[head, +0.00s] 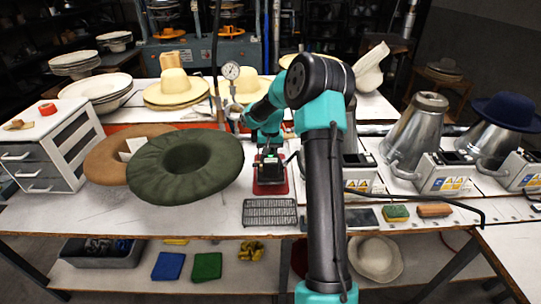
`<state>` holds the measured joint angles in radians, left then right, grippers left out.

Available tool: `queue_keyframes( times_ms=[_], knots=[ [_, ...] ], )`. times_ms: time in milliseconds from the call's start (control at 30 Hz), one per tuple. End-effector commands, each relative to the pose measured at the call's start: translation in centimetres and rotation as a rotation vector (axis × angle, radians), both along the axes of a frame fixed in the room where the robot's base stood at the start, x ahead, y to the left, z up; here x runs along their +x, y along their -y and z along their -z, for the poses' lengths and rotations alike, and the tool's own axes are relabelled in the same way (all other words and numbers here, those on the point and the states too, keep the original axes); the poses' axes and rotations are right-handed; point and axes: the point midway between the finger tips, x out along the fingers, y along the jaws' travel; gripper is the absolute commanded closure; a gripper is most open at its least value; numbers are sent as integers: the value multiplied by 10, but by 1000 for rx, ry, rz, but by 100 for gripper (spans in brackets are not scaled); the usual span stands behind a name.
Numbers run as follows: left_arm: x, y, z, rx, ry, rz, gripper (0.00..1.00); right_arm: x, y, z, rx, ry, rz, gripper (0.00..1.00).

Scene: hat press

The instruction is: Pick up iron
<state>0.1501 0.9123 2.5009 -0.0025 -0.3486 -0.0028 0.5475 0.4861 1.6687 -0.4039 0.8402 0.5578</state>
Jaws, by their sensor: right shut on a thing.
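The iron (268,166) is a small dark block near the middle of the bench in the head view. It is at a red base (271,188); I cannot tell whether it touches the base or is just above it. My right gripper (268,152) comes down on the iron from above and is shut on its upper part. The gripper and wrist hide the top of the iron. My left gripper is not in view.
A dark green padded ring (150,183) lies left of the iron, and a wire rack (270,213) lies in front. Straw hats (176,87) stand behind. Metal cones (416,130) with control boxes stand at right. A drawer cabinet (50,150) is at left.

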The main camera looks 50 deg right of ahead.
Motion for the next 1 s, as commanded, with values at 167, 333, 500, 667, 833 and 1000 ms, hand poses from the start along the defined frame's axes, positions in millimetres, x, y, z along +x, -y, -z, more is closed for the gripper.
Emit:
queue_keyframes(
  times_ms=[167,333,500,667,833,1000],
  knots=[
    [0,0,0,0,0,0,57,-15,-20,-5,-2,3,-1,100],
    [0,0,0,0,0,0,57,-34,-43,-8,-2,2,-2,100],
    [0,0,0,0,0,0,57,-53,-68,-10,-2,3,-2,100],
    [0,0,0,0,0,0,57,-70,-89,-12,-2,3,-2,100],
    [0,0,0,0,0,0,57,-82,-106,-14,-2,3,-1,100],
    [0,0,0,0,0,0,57,-90,-115,-15,-2,3,0,100]
  ],
)
